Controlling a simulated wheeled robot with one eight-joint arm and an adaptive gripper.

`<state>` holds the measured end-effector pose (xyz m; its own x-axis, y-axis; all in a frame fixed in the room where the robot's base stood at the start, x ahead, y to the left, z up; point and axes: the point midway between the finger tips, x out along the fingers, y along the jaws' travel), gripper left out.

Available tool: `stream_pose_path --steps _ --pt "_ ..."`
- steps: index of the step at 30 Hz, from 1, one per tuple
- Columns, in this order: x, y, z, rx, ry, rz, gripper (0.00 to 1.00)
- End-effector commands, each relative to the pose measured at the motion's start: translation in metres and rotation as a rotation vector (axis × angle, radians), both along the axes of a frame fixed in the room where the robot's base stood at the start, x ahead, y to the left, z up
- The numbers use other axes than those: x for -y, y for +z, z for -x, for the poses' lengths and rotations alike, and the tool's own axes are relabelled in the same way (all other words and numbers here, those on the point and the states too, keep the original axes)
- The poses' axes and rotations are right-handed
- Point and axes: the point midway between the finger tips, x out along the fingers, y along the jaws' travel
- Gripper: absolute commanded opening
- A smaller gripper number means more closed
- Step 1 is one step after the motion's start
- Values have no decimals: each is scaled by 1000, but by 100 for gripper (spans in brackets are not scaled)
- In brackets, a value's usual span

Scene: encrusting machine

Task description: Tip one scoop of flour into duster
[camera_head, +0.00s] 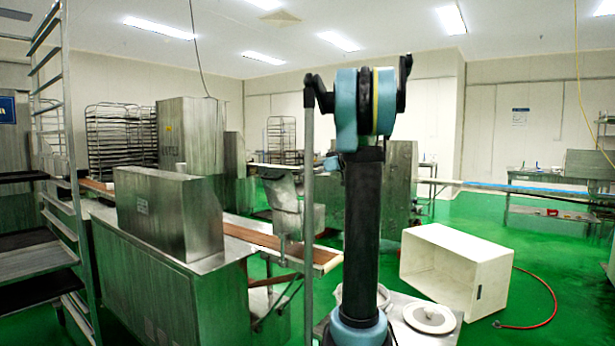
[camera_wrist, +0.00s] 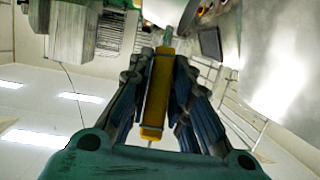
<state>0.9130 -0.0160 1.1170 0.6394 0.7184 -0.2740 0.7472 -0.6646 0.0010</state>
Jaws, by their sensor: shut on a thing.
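In the wrist view my gripper (camera_wrist: 163,58) is shut on a yellow handle (camera_wrist: 156,95), its fingers along both sides. A short grey metal part (camera_wrist: 168,34) extends from the handle's far end. It may be the scoop, but its bowl and any flour in it cannot be made out. In the head view my arm stands in the middle, and gripper and handle cannot be made out there. A white bowl-like vessel (camera_head: 382,294) is partly hidden behind my arm. A round white lidded or dish-like thing (camera_head: 429,317) sits beside it. I cannot tell which is the duster.
Both white things are on a low metal table (camera_head: 400,338). A large white crate (camera_head: 483,287) lies tipped on the green floor behind it, with a red hose (camera_head: 545,318) to its right. A steel machine (camera_head: 168,213) with a brown conveyor belt (camera_head: 262,239) stands left.

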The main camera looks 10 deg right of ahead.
Motion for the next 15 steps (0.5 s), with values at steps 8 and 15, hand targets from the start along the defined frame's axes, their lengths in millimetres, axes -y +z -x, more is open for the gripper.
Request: stream_pose_path --steps 8,15 --pt "10 -1 -26 -239 1 -90 0" --pt "18 -5 -47 -452 0 -171 0"
